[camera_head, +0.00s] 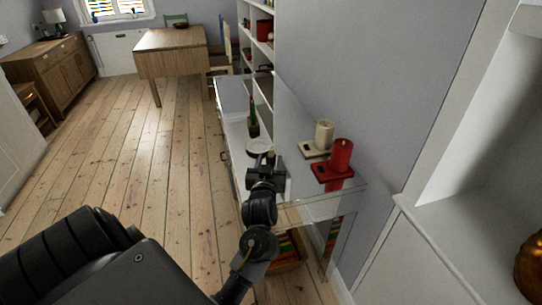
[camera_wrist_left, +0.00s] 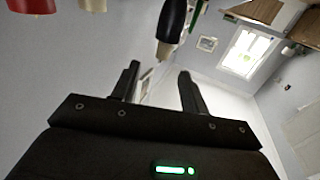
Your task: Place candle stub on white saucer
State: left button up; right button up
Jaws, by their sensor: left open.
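A short cream candle (camera_head: 323,133) stands upright on a beige square holder (camera_head: 313,150) on the glossy shelf top. A red candle (camera_head: 341,154) stands on a red holder (camera_head: 331,172) nearer to me. I cannot tell for sure which candle is the stub. The white saucer (camera_head: 259,145) lies flat and looks empty, just beyond my left gripper (camera_head: 262,160). That gripper is open and empty, left of both candles. In the left wrist view its fingers (camera_wrist_left: 158,82) are apart, with the red candle (camera_wrist_left: 32,5) and cream candle (camera_wrist_left: 92,5) at the upper left edge.
A dark slender object with red and green parts (camera_head: 253,125) stands behind the saucer; its dark body also shows in the left wrist view (camera_wrist_left: 171,24). A grey wall (camera_head: 365,80) borders the shelf on the right. A wooden table (camera_head: 172,55) stands far back; open floorboards lie left.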

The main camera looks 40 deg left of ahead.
aim_at(271, 152)
pick_arm(q)
jog(key=x, duration=0.3)
jog(key=shift+w+a, duration=0.15)
jog(key=shift+w, duration=0.1)
jog(key=shift+w+a, duration=0.3)
jog(key=x, duration=0.2)
jog(key=p+x, duration=0.1)
jog(key=x, duration=0.1)
jog(key=shift+a+f, duration=0.2)
grip_shut()
